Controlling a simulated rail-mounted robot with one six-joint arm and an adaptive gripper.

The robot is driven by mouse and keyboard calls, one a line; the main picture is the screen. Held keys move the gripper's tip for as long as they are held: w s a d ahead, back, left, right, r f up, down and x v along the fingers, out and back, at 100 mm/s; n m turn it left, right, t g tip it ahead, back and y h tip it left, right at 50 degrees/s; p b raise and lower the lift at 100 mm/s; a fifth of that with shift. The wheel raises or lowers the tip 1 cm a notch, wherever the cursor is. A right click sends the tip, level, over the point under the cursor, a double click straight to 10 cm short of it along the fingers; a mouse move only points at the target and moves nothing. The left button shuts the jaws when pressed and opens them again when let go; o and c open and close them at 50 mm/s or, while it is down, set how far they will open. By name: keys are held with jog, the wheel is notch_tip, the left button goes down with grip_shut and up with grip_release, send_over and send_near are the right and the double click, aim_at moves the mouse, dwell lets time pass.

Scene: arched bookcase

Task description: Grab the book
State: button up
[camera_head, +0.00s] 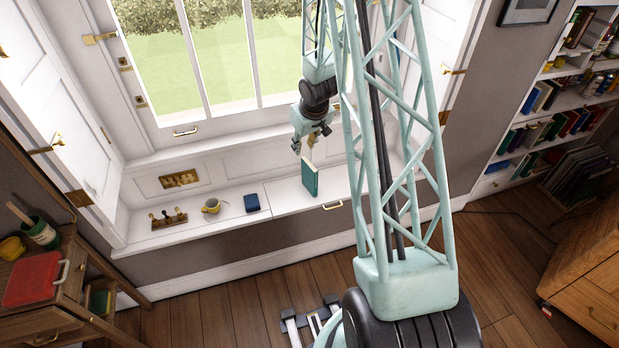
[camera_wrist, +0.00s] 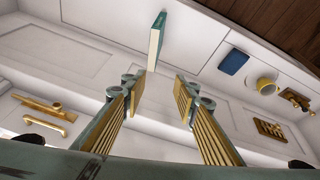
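A teal book (camera_head: 311,180) stands upright on the white window seat, its pale page edge showing. In the wrist view the book (camera_wrist: 155,42) is ahead of the fingertips, lined up with the gap between them. My gripper (camera_head: 305,145) is just above and behind the book in the head view, pointing down. In the wrist view my gripper (camera_wrist: 159,93) has its two gold-padded fingers spread apart with nothing between them. The fingers appear apart from the book.
On the seat (camera_head: 290,197) left of the book are a dark blue box-like item (camera_head: 251,203), a yellowish mug (camera_head: 211,206) and a wooden piece with knobs (camera_head: 169,219). A brass vent (camera_head: 179,180) is on the panel behind. The seat right of the book is clear.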

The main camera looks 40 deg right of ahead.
aim_at(313, 167)
jog(key=shift+y, duration=0.4)
jog(key=d+f, duration=0.1)
jog(key=f, duration=0.3)
jog(key=s+d+f, duration=0.1)
jog(key=f, duration=0.3)
jog(key=d+f, duration=0.1)
jog(key=f, duration=0.3)
jog(key=shift+s+p, duration=0.35)
jog(key=shift+f, duration=0.15)
jog(key=shift+b+x, duration=0.8)
jog(key=shift+x, duration=3.4)
jog(key=shift+w, duration=0.15)
jog(key=shift+b+x, duration=0.55)
jog(key=shift+x, duration=2)
jog(key=shift+c, duration=0.6)
